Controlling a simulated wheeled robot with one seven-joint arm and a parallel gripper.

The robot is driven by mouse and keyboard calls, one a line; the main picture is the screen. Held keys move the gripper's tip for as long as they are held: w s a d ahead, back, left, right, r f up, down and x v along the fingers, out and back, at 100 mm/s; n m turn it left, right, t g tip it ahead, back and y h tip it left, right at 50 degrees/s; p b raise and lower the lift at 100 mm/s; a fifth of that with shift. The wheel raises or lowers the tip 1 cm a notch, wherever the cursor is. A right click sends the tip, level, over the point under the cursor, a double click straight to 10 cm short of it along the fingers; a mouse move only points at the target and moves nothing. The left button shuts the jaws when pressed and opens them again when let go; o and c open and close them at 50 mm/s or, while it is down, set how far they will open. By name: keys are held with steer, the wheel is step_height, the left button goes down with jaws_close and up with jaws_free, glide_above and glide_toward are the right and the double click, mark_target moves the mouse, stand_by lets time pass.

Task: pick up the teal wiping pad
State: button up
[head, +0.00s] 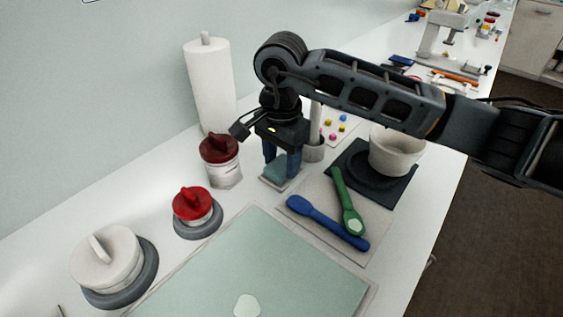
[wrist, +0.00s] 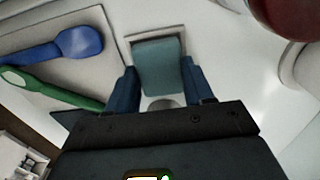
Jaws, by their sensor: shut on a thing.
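The teal wiping pad (head: 275,171) is in the middle of the head view, low on a small pale tray (head: 267,185). In the wrist view the pad (wrist: 157,62) sits between the two blue fingers, with the pale tray's rim (wrist: 155,33) beyond it. My gripper (head: 283,172) points down and is shut on the pad; in the wrist view the gripper (wrist: 162,85) has a finger at each side of it. I cannot tell whether the pad touches the tray. The fingers hide part of the pad.
A red-lidded jar (head: 222,165) stands close at left, with a white paper roll (head: 210,90) behind it. A blue spoon (head: 325,222) and a green spoon (head: 346,195) lie at right. A white bowl (head: 396,155) stands on a dark mat. A pale green board (head: 260,265) lies in front.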

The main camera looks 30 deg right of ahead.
mark_target(282, 164)
steer(key=shift+r, duration=0.4)
step_height(282, 164, up, 2)
steer(key=shift+r+b, duration=0.25)
steer(key=shift+b, duration=0.2)
steer(key=s+d+r+b, duration=0.2)
steer(key=s+d+r, duration=0.4)
steer(key=d, duration=0.4)
steer(key=shift+r, duration=0.65)
